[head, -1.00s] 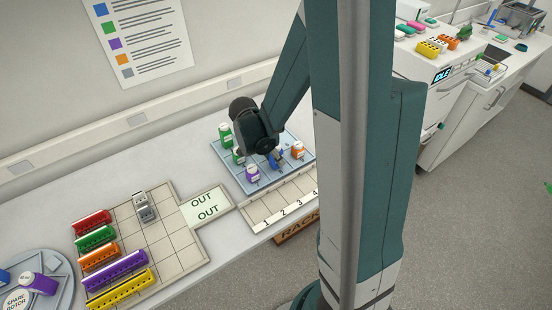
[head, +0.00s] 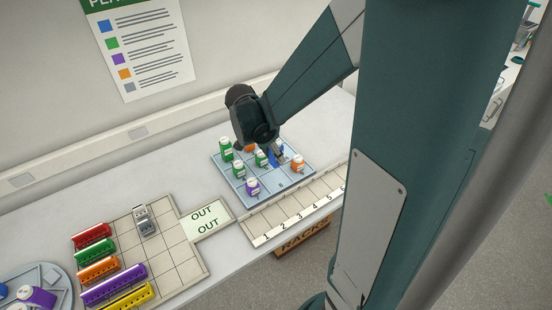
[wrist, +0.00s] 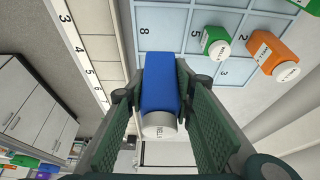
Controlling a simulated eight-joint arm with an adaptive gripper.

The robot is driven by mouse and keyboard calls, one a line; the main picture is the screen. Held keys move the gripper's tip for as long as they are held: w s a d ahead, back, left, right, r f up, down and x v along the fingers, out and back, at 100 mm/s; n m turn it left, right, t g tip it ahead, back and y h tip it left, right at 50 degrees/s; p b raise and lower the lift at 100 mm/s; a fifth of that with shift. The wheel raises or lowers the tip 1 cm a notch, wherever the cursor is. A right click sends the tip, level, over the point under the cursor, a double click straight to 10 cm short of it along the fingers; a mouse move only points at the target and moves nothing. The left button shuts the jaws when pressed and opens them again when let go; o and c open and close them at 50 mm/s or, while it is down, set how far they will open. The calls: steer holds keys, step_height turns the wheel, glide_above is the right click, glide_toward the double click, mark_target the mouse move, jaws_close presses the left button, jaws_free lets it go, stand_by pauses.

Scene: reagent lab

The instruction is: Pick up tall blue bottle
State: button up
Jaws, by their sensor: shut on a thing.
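The tall blue bottle (wrist: 159,90) is between the two fingers of my gripper (wrist: 160,120) in the wrist view, its white cap (wrist: 159,126) towards the camera. My gripper is shut on it. In the head view my gripper (head: 276,152) is over the blue gridded tray (head: 233,194), and part of the blue bottle (head: 282,159) shows beside the fingers. Whether its base touches the tray cannot be told.
Green bottles (head: 226,149), a purple bottle (head: 252,186) and an orange bottle (head: 298,164) stand on the tray close around my gripper. A numbered strip (head: 290,213) runs along the front. Coloured racks (head: 114,264) lie at the left.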

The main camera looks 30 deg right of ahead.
steer(key=shift+r, duration=0.25)
steer(key=shift+w, duration=0.1)
stand_by(0.5)
